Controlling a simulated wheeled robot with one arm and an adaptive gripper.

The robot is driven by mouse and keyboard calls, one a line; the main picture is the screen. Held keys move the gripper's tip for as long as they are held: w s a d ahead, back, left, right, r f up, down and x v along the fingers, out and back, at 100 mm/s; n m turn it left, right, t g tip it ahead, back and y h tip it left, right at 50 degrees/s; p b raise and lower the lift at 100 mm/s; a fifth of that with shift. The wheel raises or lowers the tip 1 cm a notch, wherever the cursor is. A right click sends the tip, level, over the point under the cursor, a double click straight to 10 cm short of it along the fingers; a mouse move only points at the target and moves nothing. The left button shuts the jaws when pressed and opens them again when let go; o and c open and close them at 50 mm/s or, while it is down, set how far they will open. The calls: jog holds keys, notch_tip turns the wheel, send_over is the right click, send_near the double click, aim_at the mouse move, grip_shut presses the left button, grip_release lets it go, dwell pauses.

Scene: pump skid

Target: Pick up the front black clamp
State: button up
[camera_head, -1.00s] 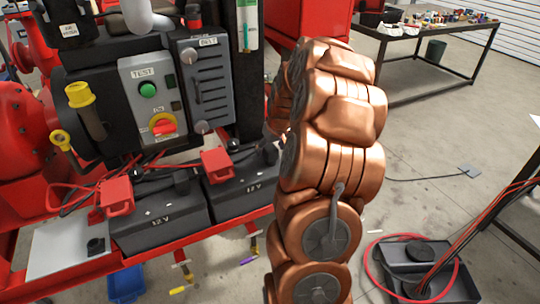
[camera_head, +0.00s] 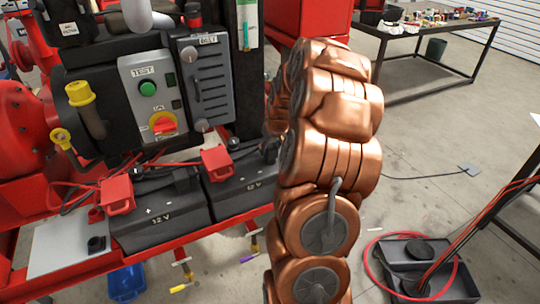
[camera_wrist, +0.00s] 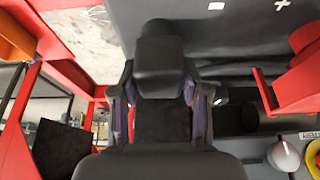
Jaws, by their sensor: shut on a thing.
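In the wrist view my gripper (camera_wrist: 158,108) has its two dark fingers on either side of a black block-shaped clamp (camera_wrist: 160,68), shut on it. The clamp sits against the top of a dark battery in that picture; I cannot tell whether it touches the battery. In the head view my copper-coloured arm hides most of the gripper and the held clamp.
A red clamp (camera_wrist: 295,82) is close on the right in the wrist view, and on the right battery (camera_head: 235,192) in the head view. A left battery (camera_head: 160,222) carries another red clamp (camera_head: 117,194). A control panel (camera_head: 152,95) stands behind.

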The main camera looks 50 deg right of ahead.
aim_at(270, 146)
grip_shut()
jog(key=shift+r, duration=0.15)
jog(key=shift+w+r+b, duration=0.1)
jog(key=shift+r+b, duration=0.35)
jog(key=shift+r, duration=1.05)
jog(key=shift+s+a+r, duration=0.1)
jog(key=shift+s+r, duration=0.1)
jog(key=s+a+r+b, duration=0.1)
jog(key=s+a, duration=0.4)
jog(key=s, duration=0.9)
jog(key=shift+s+a+r+b, duration=0.2)
jog(key=shift+s+a+b, duration=0.15)
jog(key=shift+b, duration=0.5)
jog(key=shift+w+a, duration=0.1)
jog(key=shift+w, duration=0.05)
